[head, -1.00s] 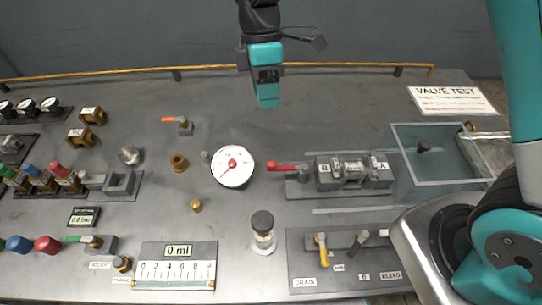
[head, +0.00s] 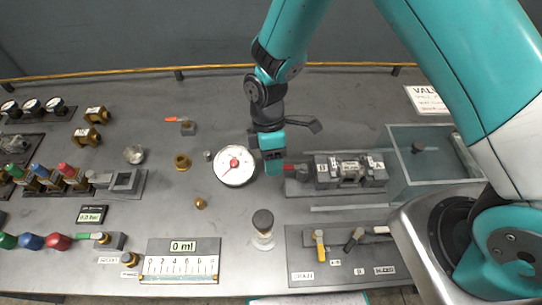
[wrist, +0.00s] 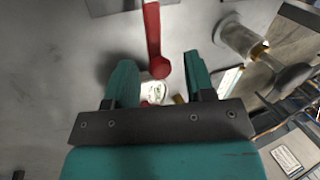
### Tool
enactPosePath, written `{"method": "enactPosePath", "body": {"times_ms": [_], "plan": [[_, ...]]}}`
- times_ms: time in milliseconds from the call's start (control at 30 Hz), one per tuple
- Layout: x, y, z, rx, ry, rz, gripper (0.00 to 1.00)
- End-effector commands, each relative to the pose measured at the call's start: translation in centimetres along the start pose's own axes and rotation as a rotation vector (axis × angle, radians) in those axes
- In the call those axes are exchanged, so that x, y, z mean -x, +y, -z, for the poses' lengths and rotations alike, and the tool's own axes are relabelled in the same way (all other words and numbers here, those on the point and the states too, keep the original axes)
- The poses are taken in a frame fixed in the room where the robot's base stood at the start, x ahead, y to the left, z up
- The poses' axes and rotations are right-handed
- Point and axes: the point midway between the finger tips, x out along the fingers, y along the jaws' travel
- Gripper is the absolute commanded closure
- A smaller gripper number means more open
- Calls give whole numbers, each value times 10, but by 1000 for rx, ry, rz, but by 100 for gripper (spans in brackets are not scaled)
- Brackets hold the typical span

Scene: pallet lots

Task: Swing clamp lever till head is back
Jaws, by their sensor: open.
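The clamp lever (head: 289,168) is red and sticks out to the left of the grey clamp holding a valve block (head: 348,170) marked B and A. My gripper (head: 273,168) is over its left end and hides part of it in the head view. In the wrist view the red lever (wrist: 153,40) runs down from the top, and its rounded end shows between my two teal fingers (wrist: 160,75). The fingers are open, with a gap on each side of the lever. I cannot tell how far above it they are. The clamp head is too small to make out.
A round white gauge (head: 234,166) stands just left of my gripper. A black-capped cylinder (head: 263,228) stands in front. A clear tank (head: 400,185) is to the right. A panel with DRAIN and BLEED levers (head: 300,240) lies in front of the clamp.

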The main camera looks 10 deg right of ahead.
Motion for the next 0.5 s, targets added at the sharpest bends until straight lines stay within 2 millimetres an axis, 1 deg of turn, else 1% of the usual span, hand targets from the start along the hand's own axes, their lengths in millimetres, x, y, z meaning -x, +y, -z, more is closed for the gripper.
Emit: {"method": "enactPosePath", "body": {"times_ms": [133, 167, 200, 367, 500], "plan": [[0, 0, 0, 0, 0, 0, 51], [0, 0, 0, 0, 0, 0, 53], [0, 0, 0, 0, 0, 0, 62], [0, 0, 0, 0, 0, 0, 99], [0, 0, 0, 0, 0, 0, 100]]}}
